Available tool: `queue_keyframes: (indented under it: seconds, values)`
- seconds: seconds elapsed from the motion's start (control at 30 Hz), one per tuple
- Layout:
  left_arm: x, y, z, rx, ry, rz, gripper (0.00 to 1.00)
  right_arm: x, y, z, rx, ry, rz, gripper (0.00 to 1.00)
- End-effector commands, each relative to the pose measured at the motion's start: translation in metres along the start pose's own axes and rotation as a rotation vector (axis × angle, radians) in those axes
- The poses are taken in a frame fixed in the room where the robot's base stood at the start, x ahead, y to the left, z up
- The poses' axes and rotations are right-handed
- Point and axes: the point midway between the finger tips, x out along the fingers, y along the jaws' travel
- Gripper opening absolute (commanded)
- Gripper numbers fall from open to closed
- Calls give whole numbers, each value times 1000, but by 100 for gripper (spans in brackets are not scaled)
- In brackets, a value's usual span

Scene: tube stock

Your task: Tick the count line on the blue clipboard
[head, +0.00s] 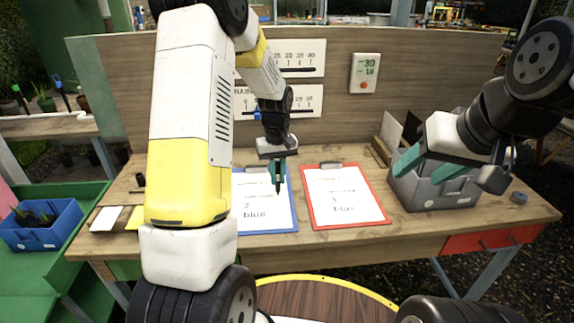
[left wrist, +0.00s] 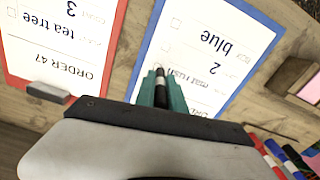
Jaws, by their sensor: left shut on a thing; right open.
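The blue clipboard (head: 294,210) lies on the bench with a white sheet reading "2" and "blue"; my left arm covers its left part. In the left wrist view the blue clipboard (left wrist: 146,48) shows small tick boxes beside its lines. My left gripper (head: 278,172) is shut on a dark pen (head: 278,187), pointing down over the sheet's upper part. In the left wrist view the pen (left wrist: 160,86) has its tip by a box near the "mat rush" line. I cannot tell if it touches the paper. My right gripper (head: 430,172) is open at the grey bin.
A red clipboard (head: 388,205) lies just right of the blue one. The grey bin (head: 436,194) stands at the bench's right, with a small blue round thing (head: 518,197) beyond it. A white card (head: 106,219) lies at the left. A panel with a display (head: 365,73) is behind.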

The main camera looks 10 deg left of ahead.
Motion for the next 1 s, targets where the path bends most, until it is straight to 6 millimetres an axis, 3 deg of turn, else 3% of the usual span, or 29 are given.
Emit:
queue_keyframes:
  seconds: [1.0]
  values:
    - [1, 3, 6, -1, -1, -1, 0, 0, 0, 0, 0, 0, 0, 54]
